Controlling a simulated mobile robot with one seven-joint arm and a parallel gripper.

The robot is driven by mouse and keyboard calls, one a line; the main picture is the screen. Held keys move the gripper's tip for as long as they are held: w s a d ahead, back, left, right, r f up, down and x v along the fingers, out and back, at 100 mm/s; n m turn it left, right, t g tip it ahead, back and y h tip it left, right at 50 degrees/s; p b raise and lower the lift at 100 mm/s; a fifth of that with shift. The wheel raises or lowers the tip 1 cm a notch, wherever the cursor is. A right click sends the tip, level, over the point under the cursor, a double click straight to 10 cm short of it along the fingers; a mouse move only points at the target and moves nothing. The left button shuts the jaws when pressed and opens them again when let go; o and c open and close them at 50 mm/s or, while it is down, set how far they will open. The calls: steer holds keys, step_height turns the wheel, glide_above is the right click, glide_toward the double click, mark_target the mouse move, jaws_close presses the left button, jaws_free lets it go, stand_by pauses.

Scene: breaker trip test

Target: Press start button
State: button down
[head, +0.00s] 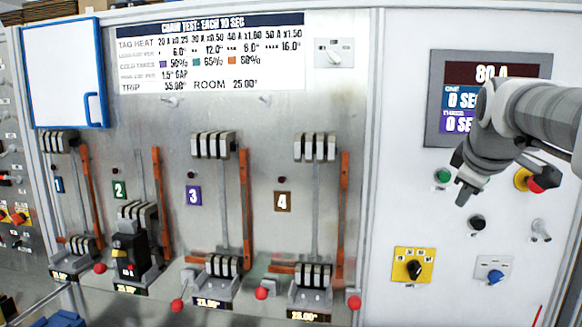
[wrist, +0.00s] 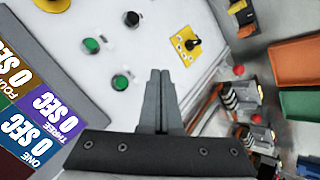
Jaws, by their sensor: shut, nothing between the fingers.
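A green button (head: 442,176) sits on the light panel at the right in the head view, just left of my gripper. The wrist view shows two green buttons, one at the upper left (wrist: 91,45) and one nearer the fingers (wrist: 120,82). No readable label tells which one is start. My gripper (head: 463,193) is in front of the panel, below the display. In the wrist view its fingers (wrist: 160,72) are together and empty, with the nearer green button to their left. I cannot tell the exact gap to the panel. My gripper and arm hide part of the panel in the head view.
A black knob (head: 477,222), a yellow-plated selector (head: 413,266), a blue selector (head: 493,270) and a red mushroom button (head: 537,182) are on the same panel. The display (head: 450,72) reads 80 A. Breakers with levers (head: 222,270) stand to the left.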

mark_target(449, 177)
steer(key=shift+w+d+r, duration=0.15)
steer(key=shift+d+r, duration=0.15)
steer(key=shift+d, duration=0.1)
steer(key=shift+w+d+p, duration=0.35)
steer(key=shift+w+p, duration=0.35)
steer(key=shift+w, duration=0.75)
steer(key=shift+w+d+p, duration=0.35)
steer(key=shift+w+p, duration=0.3)
steer(key=shift+w, duration=0.75)
steer(key=shift+w+d+p, duration=0.35)
steer(key=shift+w+p, duration=0.35)
steer(key=shift+w, duration=0.75)
steer(key=shift+w+d, duration=0.1)
steer(key=shift+w, duration=0.3)
